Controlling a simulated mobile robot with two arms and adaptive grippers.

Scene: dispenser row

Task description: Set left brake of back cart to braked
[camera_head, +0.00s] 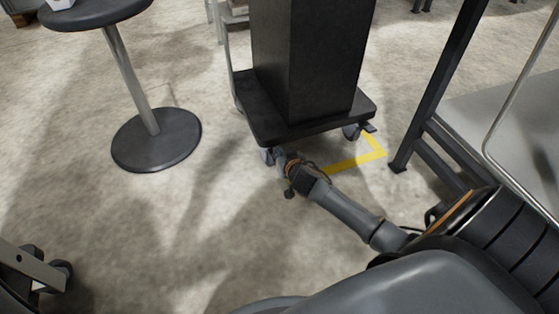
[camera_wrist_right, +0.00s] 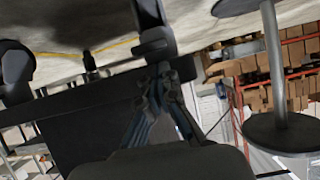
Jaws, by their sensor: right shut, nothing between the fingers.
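The cart is a black flat platform (camera_head: 290,133) on casters with a tall black box (camera_head: 308,55) on it. It also shows tilted over in the right wrist view (camera_wrist_right: 75,102). My right gripper (camera_head: 283,161) is low at the platform's near left corner, by a grey caster (camera_head: 267,155). In the right wrist view my right gripper (camera_wrist_right: 160,72) is shut and empty, its tips close to the caster (camera_wrist_right: 154,40). I cannot tell if they touch. Another caster (camera_head: 352,131) has a small dark pedal beside it. The near caster's brake position is not clear.
A round table's dark base (camera_head: 156,140) stands left of the cart. A dark metal frame (camera_head: 437,90) rises close on the right. Yellow floor tape (camera_head: 355,162) runs beside the cart. Floor between is clear.

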